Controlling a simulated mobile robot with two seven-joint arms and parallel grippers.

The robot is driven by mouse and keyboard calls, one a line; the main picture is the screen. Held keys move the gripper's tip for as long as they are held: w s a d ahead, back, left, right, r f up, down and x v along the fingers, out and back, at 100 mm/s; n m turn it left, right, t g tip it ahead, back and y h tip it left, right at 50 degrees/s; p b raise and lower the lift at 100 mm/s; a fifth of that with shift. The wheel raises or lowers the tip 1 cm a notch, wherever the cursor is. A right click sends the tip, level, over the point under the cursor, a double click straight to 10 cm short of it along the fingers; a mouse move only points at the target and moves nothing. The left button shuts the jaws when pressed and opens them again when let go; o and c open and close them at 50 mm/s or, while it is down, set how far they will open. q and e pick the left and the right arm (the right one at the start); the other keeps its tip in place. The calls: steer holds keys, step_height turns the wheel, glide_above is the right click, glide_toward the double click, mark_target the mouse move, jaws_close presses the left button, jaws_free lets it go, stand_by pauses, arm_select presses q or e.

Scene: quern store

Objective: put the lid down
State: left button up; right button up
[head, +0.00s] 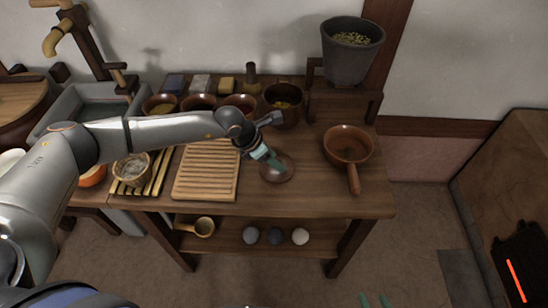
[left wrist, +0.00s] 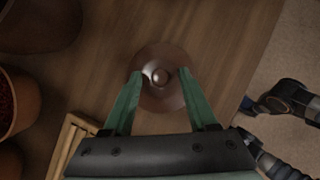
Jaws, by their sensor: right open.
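The lid (head: 287,174) is a round brown disc with a small knob. It appears to lie flat on the wooden table, between the slatted board and the handled pan. In the left wrist view the lid (left wrist: 160,98) shows with its knob between my fingertips. My left gripper (head: 274,161) is right above the lid, and its green fingers hide part of it. In the left wrist view this gripper (left wrist: 160,77) is open, with a gap on both sides of the knob. My right gripper (head: 375,299) is open and empty at the bottom edge, away from the table.
A slatted wooden board (head: 206,184) lies left of the lid. The handled brown pan (head: 347,145) stands to its right. Several brown bowls and a dark brown pot (head: 284,103) stand behind. The table front (head: 310,203) near the lid is clear.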

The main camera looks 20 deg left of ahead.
arm_select(q)
steer(key=shift+r, duration=0.25)
steer(key=shift+s+a+r, duration=0.1)
steer(key=shift+a+r, duration=0.05)
steer(key=shift+r, duration=0.1)
steer(key=v, duration=1.1)
steer(key=shift+r+p, duration=0.15)
steer(key=shift+p, duration=0.2)
